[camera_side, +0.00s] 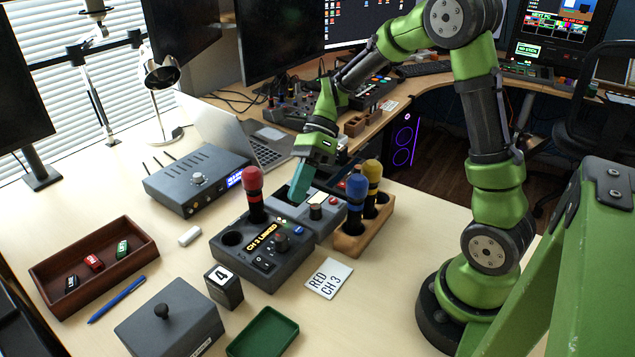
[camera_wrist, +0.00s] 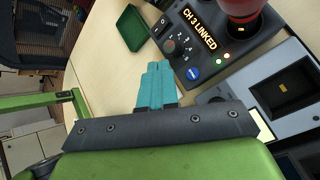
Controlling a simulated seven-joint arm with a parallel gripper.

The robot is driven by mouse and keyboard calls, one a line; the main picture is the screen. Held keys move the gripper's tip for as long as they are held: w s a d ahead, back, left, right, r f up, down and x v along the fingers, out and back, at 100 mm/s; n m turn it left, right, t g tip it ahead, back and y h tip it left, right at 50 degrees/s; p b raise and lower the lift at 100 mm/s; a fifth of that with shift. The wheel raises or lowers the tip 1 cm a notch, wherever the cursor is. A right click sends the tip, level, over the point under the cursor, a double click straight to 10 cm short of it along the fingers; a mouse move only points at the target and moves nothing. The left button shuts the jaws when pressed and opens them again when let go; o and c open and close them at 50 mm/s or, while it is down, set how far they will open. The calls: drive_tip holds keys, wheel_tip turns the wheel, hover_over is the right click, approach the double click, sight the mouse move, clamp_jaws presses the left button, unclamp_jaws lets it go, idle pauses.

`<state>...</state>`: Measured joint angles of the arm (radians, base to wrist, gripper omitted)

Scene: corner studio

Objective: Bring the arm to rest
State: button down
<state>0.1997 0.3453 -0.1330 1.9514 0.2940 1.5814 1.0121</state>
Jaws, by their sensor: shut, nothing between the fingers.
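My gripper (camera_side: 296,196) has teal fingers pressed together with nothing between them. It points down above the grey unit (camera_side: 327,207) beside the dark console; I cannot tell whether it touches the unit. In the wrist view the shut fingers (camera_wrist: 157,70) are near the console's knob end. My green arm reaches over from its base at the right.
A red-topped microphone (camera_side: 253,181) stands in the console (camera_side: 262,270), whose display reads "CH 3 LINKED". Blue (camera_side: 356,188) and yellow (camera_side: 372,172) microphones stand in a wooden holder (camera_side: 350,246). A "RED CH 3" card (camera_side: 328,279) lies in front. A receiver (camera_side: 196,180) stands behind.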

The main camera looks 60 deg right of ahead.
drive_tip(key=s+a+r+n+t+h, duration=0.1)
drive_tip(key=s+r+n+t+h, duration=0.5)
drive_tip(key=n, duration=1.5)
drive_tip(key=s+r+t, duration=0.2)
drive_tip(key=s+r, duration=0.2)
drive_tip(key=s, duration=0.1)
drive_tip(key=shift+s+r+h, duration=0.15)
drive_tip(key=shift+s+h, duration=0.05)
drive_tip(key=shift+h, duration=0.2)
